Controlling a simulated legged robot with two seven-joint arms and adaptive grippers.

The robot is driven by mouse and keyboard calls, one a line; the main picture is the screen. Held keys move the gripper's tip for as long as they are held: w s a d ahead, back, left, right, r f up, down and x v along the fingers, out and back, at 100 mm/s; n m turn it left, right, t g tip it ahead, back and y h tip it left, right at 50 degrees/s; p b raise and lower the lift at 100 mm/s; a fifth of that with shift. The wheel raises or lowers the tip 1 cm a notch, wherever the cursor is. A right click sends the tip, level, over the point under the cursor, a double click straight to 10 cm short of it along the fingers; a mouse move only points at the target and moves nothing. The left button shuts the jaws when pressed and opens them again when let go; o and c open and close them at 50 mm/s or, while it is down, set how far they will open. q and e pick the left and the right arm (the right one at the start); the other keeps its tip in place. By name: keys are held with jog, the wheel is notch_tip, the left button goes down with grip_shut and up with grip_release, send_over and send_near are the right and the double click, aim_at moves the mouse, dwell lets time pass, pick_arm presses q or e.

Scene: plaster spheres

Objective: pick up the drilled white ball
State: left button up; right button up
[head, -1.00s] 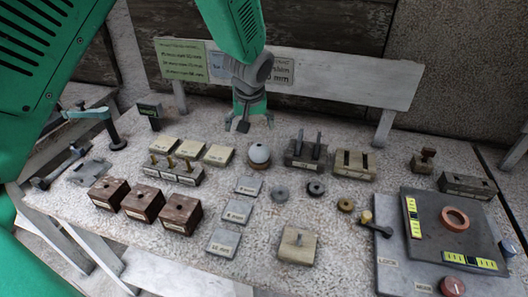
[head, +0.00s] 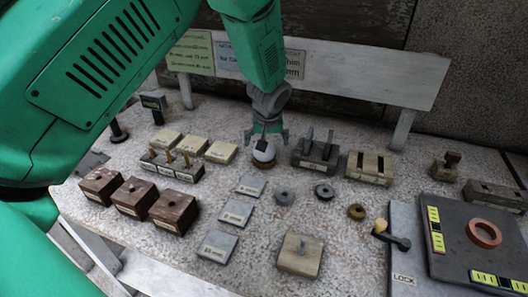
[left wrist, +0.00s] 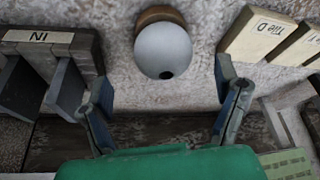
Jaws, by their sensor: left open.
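The drilled white ball (left wrist: 162,50) sits on a round brown base (left wrist: 153,15) in the left wrist view, with a dark hole facing the camera. The ball also shows in the head view (head: 264,151), low on its base on the stone table. My left gripper (head: 266,137) comes down from above and is right over the ball in the head view. In the left wrist view the two fingers (left wrist: 166,100) are spread wide, with the ball ahead of the gap between them. They are apart from the ball. My right gripper is out of view.
Close by stand a dark slotted block (head: 316,158) on the right and pale tiles (head: 221,152) on the left. Wooden blocks (head: 168,212), grey plates (head: 238,212), rings (head: 284,195) and a dark panel (head: 465,245) lie farther off. A sign board (head: 340,72) rises behind.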

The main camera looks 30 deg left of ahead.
pick_arm(q)
jog(key=shift+w+d+f, duration=0.2)
jog(key=shift+f, duration=0.3)
jog(key=x, duration=0.3)
jog(key=a+x, duration=0.1)
jog(key=shift+s+f, duration=0.25)
jog(key=shift+f, duration=0.1)
jog(key=shift+w+a+f, duration=0.15)
jog(key=shift+a+f, duration=0.15)
jog(key=shift+f, duration=0.1)
jog(key=shift+d+r, duration=0.15)
jog(key=shift+d, duration=0.05)
jog(key=shift+c, duration=0.8)
jog(key=shift+d+r, duration=0.15)
jog(key=shift+d, duration=0.25)
jog(key=c, duration=1.2)
jog(key=shift+a, duration=0.1)
